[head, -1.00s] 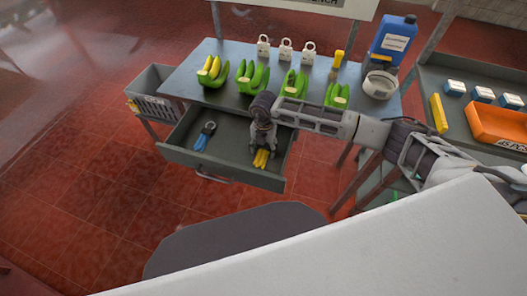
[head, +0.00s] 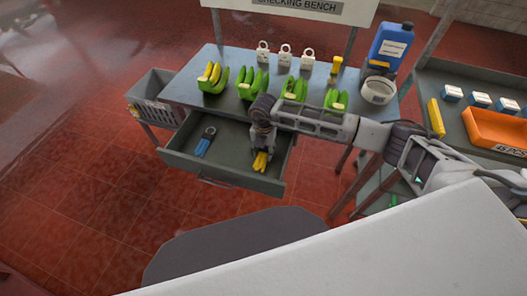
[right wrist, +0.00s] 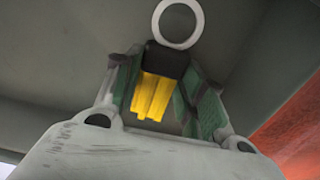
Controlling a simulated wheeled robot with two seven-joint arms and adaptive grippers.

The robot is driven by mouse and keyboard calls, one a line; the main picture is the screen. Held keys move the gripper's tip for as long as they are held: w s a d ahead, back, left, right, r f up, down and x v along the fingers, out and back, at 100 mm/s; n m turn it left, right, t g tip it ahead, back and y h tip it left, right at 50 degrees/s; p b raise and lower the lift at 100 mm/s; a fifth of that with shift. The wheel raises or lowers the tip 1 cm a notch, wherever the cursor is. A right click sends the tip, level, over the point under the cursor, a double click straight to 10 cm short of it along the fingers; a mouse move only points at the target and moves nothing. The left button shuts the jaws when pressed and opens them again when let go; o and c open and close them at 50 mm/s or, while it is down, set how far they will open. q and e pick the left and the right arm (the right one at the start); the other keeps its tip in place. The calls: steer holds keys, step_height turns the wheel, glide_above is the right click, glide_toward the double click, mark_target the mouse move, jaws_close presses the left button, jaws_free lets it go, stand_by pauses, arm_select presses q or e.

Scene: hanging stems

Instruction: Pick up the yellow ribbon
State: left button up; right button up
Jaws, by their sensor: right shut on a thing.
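The yellow ribbon (head: 260,161) is in the open drawer (head: 228,169) under the bench, near its right end. In the right wrist view the yellow ribbon (right wrist: 154,97) shows as several yellow strips below a black band, with a pale ring above. My right gripper (head: 262,143) reaches down into the drawer from above. In the right wrist view my right gripper (right wrist: 165,77) is shut on the black band, one green-padded finger on each side. I cannot tell whether the ribbon touches the drawer floor. My left gripper is not in view.
A blue ribbon (head: 204,142) lies at the drawer's left. A grey basket (head: 150,106) hangs left. An orange bin (head: 492,127) stands right.

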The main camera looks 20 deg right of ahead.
step_height(320, 180, up, 4)
steer(key=shift+f+p, duration=0.15)
steer(key=shift+p, duration=0.95)
step_height(320, 180, up, 4)
steer(key=p, duration=0.3)
steer(key=shift+r, duration=0.25)
step_height(320, 180, up, 6)
steer(key=p, duration=0.3)
glide_above(263, 153)
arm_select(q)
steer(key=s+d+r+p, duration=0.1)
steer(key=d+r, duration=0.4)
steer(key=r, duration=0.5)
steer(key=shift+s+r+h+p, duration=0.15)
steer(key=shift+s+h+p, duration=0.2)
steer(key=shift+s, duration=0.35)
arm_select(e)
step_height(263, 153, up, 2)
steer(key=shift+d+r, duration=0.1)
steer(key=shift+r, duration=0.05)
steer(key=shift+w, duration=0.1)
